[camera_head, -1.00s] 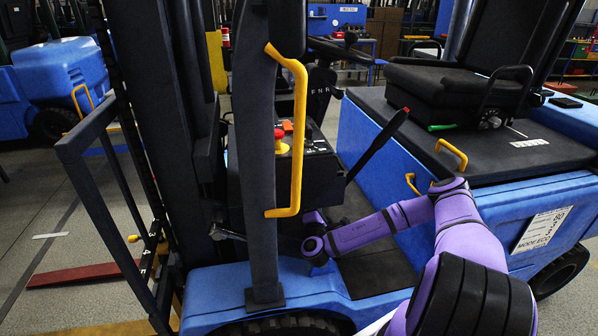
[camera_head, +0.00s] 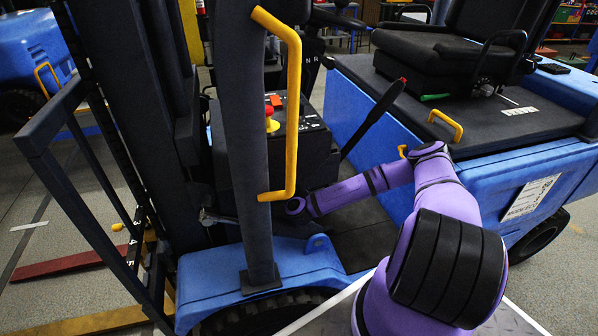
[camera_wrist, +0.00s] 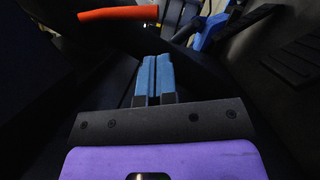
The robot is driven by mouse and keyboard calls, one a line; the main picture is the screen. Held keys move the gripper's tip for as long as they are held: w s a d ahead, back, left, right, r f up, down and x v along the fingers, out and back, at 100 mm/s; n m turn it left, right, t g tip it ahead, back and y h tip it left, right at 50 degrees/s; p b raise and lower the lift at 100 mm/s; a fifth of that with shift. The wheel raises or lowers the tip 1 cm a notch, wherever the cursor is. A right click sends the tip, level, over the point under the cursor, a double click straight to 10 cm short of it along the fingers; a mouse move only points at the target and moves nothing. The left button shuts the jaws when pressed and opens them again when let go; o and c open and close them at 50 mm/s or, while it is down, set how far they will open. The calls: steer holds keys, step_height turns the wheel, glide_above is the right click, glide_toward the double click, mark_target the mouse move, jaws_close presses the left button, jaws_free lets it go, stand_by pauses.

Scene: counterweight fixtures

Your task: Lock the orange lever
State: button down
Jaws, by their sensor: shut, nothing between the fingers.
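The orange lever (camera_wrist: 118,13) shows in the wrist view as a long orange handle near the top, left of centre. My gripper (camera_wrist: 152,60) has its two blue fingers together, with nothing between them. I cannot pick out this lever with certainty in the head view.
The blue forklift has a dark front post (camera_head: 247,160) with a yellow grab handle (camera_head: 291,110). Behind it is a console (camera_head: 312,150) with a red knob (camera_head: 269,111). A black lever with a red tip (camera_head: 375,115) rises beside my arm. The seat (camera_head: 455,58) is at right.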

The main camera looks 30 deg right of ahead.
steer(key=x, duration=0.7)
stand_by(0.3)
